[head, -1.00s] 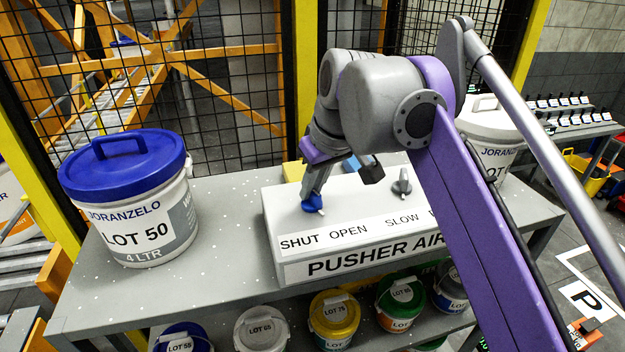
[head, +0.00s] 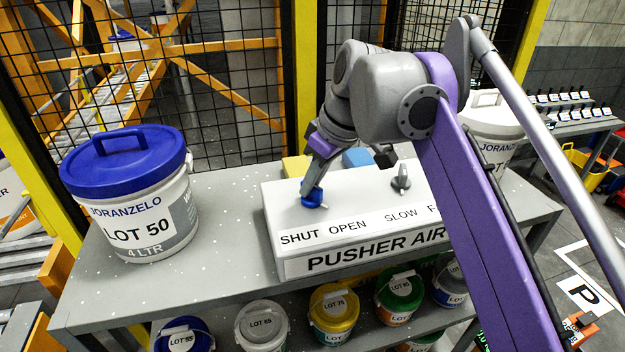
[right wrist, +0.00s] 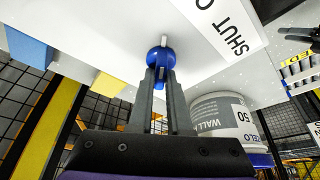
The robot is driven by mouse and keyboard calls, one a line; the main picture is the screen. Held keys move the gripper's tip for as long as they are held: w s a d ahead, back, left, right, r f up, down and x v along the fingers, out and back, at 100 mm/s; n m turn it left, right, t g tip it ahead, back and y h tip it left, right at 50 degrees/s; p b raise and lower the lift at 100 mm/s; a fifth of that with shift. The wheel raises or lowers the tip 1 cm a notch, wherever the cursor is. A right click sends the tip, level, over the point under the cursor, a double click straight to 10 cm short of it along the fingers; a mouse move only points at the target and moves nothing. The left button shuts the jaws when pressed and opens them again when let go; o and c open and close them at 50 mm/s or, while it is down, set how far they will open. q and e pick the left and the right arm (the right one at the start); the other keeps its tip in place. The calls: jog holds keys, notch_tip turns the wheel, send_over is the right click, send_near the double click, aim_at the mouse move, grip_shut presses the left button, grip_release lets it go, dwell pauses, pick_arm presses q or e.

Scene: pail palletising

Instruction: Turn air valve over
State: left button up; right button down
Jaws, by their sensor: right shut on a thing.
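The air valve is a blue knob (head: 313,199) on top of the white "PUSHER AIR" box (head: 290,215), behind its SHUT and OPEN labels. My right gripper (head: 316,184) reaches down to it and is shut on the knob. In the right wrist view the two dark fingers (right wrist: 161,85) close on the blue knob (right wrist: 159,56), whose pale pointer mark points up in the picture. I cannot tell exactly which label the pointer faces.
A grey knob (head: 401,179) stands on the box near SLOW. A blue-lidded LOT 50 pail (head: 130,200) stands left on the grey table (head: 235,195); a white pail (head: 490,120) stands right. Small blocks lie behind the box. Several smaller pails fill the shelf below. Mesh fencing stands behind.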

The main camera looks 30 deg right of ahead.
jog(key=c, duration=0.9)
grip_release()
jog(key=shift+o, duration=0.2)
jog(key=v, duration=1.1)
